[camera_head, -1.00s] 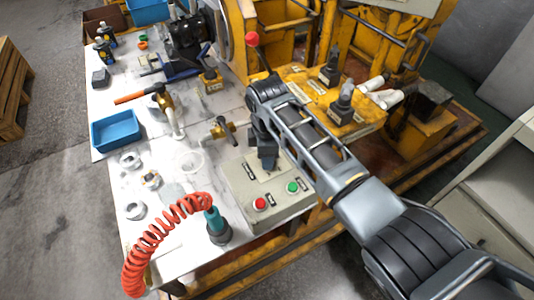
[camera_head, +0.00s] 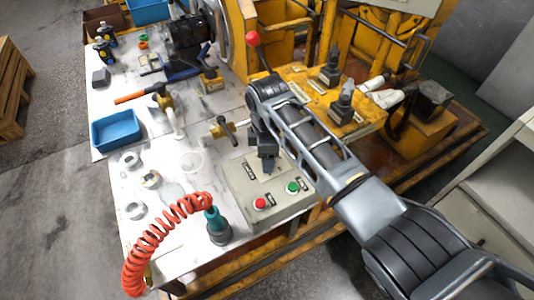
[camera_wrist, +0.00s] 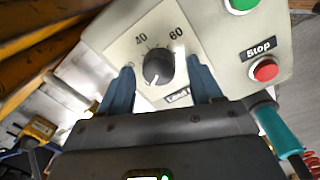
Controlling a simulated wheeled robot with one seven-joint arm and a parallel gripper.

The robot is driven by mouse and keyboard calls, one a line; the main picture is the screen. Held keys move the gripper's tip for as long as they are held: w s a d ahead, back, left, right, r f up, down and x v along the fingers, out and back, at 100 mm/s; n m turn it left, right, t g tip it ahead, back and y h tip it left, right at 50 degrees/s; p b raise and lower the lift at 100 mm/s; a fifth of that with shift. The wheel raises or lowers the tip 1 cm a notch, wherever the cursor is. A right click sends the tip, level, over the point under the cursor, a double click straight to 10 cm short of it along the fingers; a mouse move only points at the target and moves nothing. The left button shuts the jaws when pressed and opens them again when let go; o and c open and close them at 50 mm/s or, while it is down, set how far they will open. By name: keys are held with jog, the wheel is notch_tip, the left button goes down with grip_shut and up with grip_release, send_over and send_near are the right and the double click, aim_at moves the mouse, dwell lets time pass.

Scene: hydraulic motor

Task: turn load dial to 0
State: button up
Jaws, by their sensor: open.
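The load dial (camera_wrist: 158,66) is a dark round knob on a pale plate in the wrist view, with the marks 40 and 60 showing beyond it. Its white pointer line is on the lower side of the knob, toward my gripper. My gripper (camera_wrist: 157,84) is open, with one dark finger on each side of the dial. I cannot tell whether the fingers touch it. In the head view my gripper (camera_head: 268,166) is over the grey control box (camera_head: 243,201) and hides the dial.
The box carries a red stop button (camera_wrist: 265,70) and a green button (camera_head: 293,187). A red coiled hose (camera_head: 160,232) and a blue tray (camera_head: 116,130) lie to the left. A yellow machine stands behind.

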jog(key=r, duration=0.7)
jog(key=shift+s+r, duration=0.2)
jog(key=shift+r, duration=0.1)
